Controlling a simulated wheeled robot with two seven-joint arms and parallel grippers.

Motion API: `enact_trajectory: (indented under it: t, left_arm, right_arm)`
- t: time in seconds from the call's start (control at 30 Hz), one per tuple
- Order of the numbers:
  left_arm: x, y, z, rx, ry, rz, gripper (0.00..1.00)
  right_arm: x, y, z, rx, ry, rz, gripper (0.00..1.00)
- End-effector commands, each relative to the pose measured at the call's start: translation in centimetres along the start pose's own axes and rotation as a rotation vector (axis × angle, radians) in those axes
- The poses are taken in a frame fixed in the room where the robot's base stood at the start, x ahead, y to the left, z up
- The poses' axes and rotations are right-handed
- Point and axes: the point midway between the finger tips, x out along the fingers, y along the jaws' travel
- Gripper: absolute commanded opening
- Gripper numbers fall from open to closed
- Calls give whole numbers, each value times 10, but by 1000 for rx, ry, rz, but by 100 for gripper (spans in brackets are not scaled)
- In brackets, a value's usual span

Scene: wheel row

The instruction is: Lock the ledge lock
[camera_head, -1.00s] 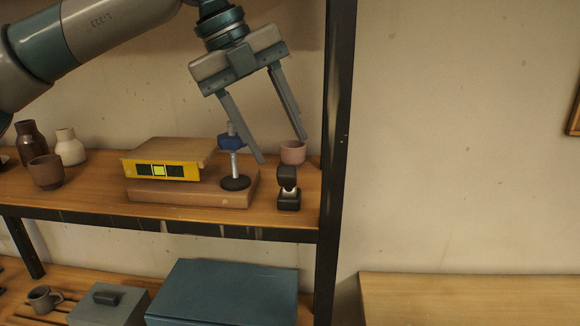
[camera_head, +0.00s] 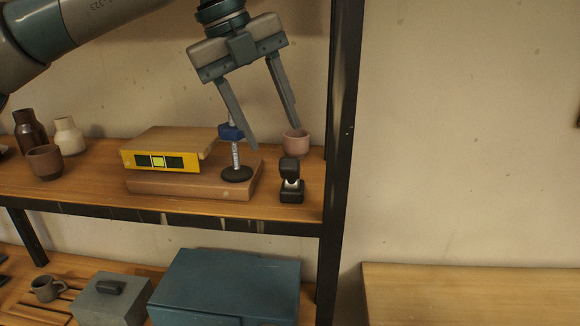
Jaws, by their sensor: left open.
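A wooden ledge board (camera_head: 170,140) with a yellow front carrying a small level window (camera_head: 158,162) sits above a brown slab on the shelf. At its right end a threaded metal post (camera_head: 235,155) stands on a round black foot (camera_head: 237,174). A blue collar (camera_head: 231,132), seemingly the lock, is around the post near the board's edge. My left gripper (camera_head: 275,138) is open and empty, pointing down just right of the post. Its left finger overlaps the collar's right side in the picture; I cannot tell whether they touch. My right gripper is not in view.
A pink cup (camera_head: 297,143) stands behind and below the right finger. A small black object (camera_head: 291,181) stands at the shelf's front right. A dark upright (camera_head: 343,130) bounds the shelf on the right. Vases and a brown cup (camera_head: 45,162) are at the left.

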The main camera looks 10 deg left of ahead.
Motion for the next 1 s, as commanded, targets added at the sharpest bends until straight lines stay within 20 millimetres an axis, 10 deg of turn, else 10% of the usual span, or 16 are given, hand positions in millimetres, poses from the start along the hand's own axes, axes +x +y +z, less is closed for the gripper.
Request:
enact_trajectory:
  t: [0.6,1.0]
  left_arm:
    - [88,0,0,1,1,1,49]
    - [98,0,0,0,0,0,49]
  right_arm:
    - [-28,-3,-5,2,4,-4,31]
    - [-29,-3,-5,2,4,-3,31]
